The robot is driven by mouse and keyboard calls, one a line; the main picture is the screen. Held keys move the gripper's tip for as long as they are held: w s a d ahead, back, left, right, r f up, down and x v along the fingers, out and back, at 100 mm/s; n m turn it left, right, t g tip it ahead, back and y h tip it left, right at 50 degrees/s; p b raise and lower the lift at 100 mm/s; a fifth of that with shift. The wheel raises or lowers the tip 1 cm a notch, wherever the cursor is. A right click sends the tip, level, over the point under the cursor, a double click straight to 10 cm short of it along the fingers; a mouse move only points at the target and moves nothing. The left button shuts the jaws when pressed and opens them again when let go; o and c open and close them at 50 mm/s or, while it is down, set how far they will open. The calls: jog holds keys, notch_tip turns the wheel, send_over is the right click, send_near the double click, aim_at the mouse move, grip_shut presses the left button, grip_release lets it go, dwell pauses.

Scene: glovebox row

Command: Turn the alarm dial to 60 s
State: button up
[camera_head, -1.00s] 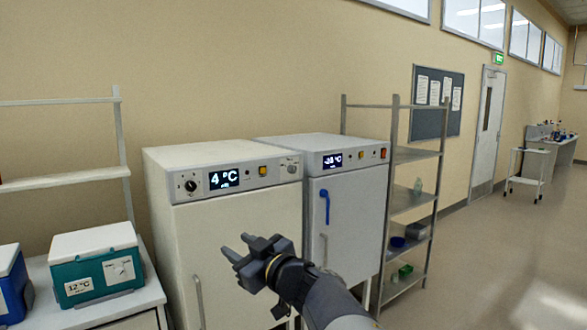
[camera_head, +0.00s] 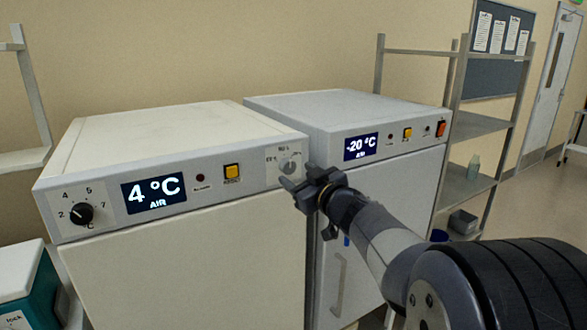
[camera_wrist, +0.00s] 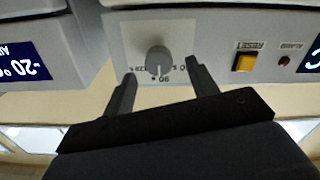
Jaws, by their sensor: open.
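The alarm dial (camera_head: 287,165) is a round grey knob on a light plate at the right end of the 4 °C unit's front panel. Small markings surround it, partly hidden by my gripper in the head view. In the wrist view the dial (camera_wrist: 159,61) appears upside down, with "90" printed by it and other marks hard to read. My gripper (camera_head: 298,189) is open and empty in front of the panel. In the wrist view its two fingers (camera_wrist: 160,83) point towards the dial, one to each side, and do not appear to grip it.
The 4 °C unit has a black temperature knob (camera_head: 81,213), a display (camera_head: 154,193) and a yellow reset button (camera_head: 232,171). The -20 °C unit (camera_head: 345,115) stands close on the right. A metal shelf (camera_head: 480,125) stands beyond it. A teal box (camera_head: 38,300) is at lower left.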

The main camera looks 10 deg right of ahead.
aim_at(290, 168)
jog(key=x, duration=0.2)
jog(key=shift+w+r, duration=0.1)
jog(key=shift+w, duration=0.35)
jog(key=shift+w+a, duration=0.25)
jog(key=shift+w, duration=0.35)
jog(key=c, duration=1)
jog(key=shift+o, duration=0.2)
